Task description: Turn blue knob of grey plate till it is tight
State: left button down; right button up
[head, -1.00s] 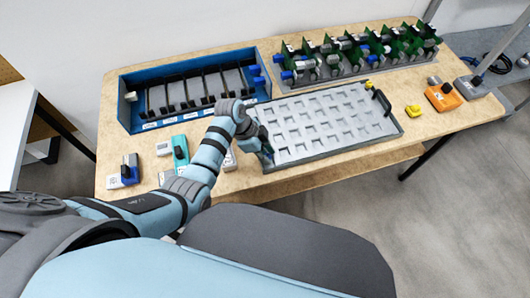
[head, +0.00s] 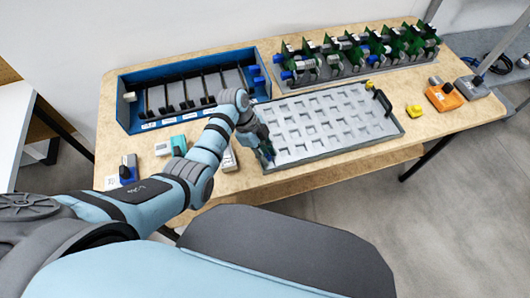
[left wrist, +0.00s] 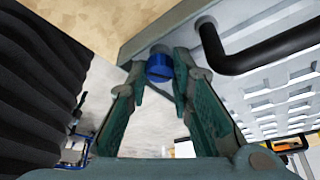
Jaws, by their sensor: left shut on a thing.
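The grey plate (head: 345,149) lies on the wooden table, a flat tray with rows of square recesses. My left gripper (head: 267,152) is at the plate's left edge in the head view. In the left wrist view the blue knob (left wrist: 159,67) sits at the plate's side (left wrist: 140,42), between the fingertips of my left gripper (left wrist: 160,72). The fingers are shut on the knob. A black handle (left wrist: 255,55) of the plate passes close to the right finger. In the head view the knob is hidden by the gripper. My right gripper is not in view.
A blue rack (head: 120,85) with black dividers stands behind my left arm. A rack of green boards (head: 355,55) stands at the back. Small devices, including an orange one (head: 443,97) and a yellow one (head: 414,111), lie around the plate.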

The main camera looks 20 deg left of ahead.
pick_arm(q)
jog(key=c, duration=1.7)
grip_release()
jog(key=shift+s, duration=0.1)
jog(key=v, duration=1.2)
